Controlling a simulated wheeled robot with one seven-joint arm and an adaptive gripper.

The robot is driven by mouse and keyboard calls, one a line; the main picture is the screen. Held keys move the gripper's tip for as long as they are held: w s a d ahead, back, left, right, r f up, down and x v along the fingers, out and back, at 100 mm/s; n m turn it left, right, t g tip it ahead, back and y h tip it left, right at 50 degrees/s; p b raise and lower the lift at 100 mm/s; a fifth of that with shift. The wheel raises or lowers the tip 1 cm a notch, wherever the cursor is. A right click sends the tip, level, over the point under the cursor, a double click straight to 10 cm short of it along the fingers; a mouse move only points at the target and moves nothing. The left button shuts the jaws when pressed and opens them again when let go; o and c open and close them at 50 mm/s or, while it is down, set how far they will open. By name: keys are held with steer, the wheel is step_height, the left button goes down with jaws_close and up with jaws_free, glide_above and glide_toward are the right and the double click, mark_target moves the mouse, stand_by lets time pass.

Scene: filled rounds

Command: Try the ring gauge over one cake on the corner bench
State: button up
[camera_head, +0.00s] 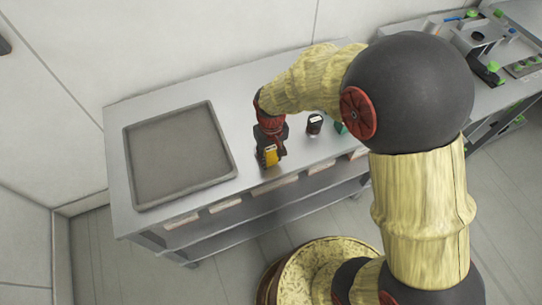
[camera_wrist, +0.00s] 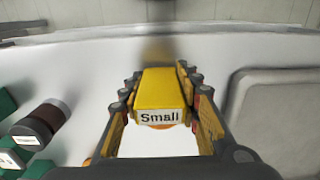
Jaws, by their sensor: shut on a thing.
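My gripper (camera_head: 269,149) is above the front part of the steel bench (camera_head: 245,100), between the tray and the dark cylinder. In the wrist view it is shut on a yellow block (camera_wrist: 162,85) with a white label reading "Small"; the block also shows in the head view (camera_head: 271,155). An orange rounded edge shows just below the label. I cannot tell whether this piece is the ring gauge; no open ring shows. I see no certain cake.
An empty-looking grey tray (camera_head: 232,172) lies at the bench's left end. Green blocks (camera_wrist: 8,101) stand near the dark cylinder, partly hidden by my arm in the head view. Another bench with equipment (camera_head: 480,40) is at the far right. A wall runs behind the bench.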

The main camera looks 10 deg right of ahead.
mark_target(271, 148)
steer(key=shift+f+b, duration=0.3)
steer(key=shift+f, duration=0.25)
steer(key=shift+r, duration=0.1)
stand_by(1.1)
steer(key=shift+r+p, duration=3.75)
steer(key=shift+r, duration=1.1)
